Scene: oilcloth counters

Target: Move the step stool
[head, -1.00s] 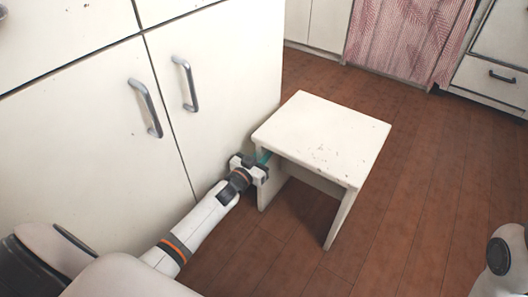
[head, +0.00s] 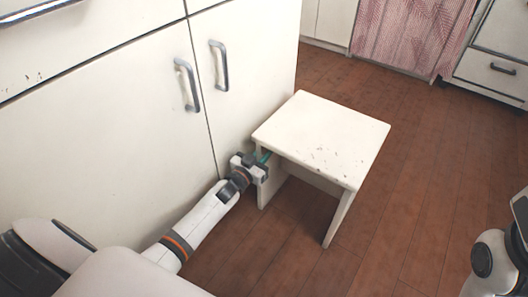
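The step stool (head: 322,138) is white with chipped paint. It stands upright on the floor near the middle of the head view, with its top and side panels showing. My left gripper (head: 263,164) is at the stool's left side panel, just under the top. Its teal fingertip shows against the panel edge, and it appears shut on it; the far finger is partly hidden. My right arm (head: 485,262) shows only at the lower right edge, and its gripper is out of view.
A white cabinet (head: 110,130) with metal handles stands close along the left of the stool. Brown floor (head: 430,170) is clear to the right.

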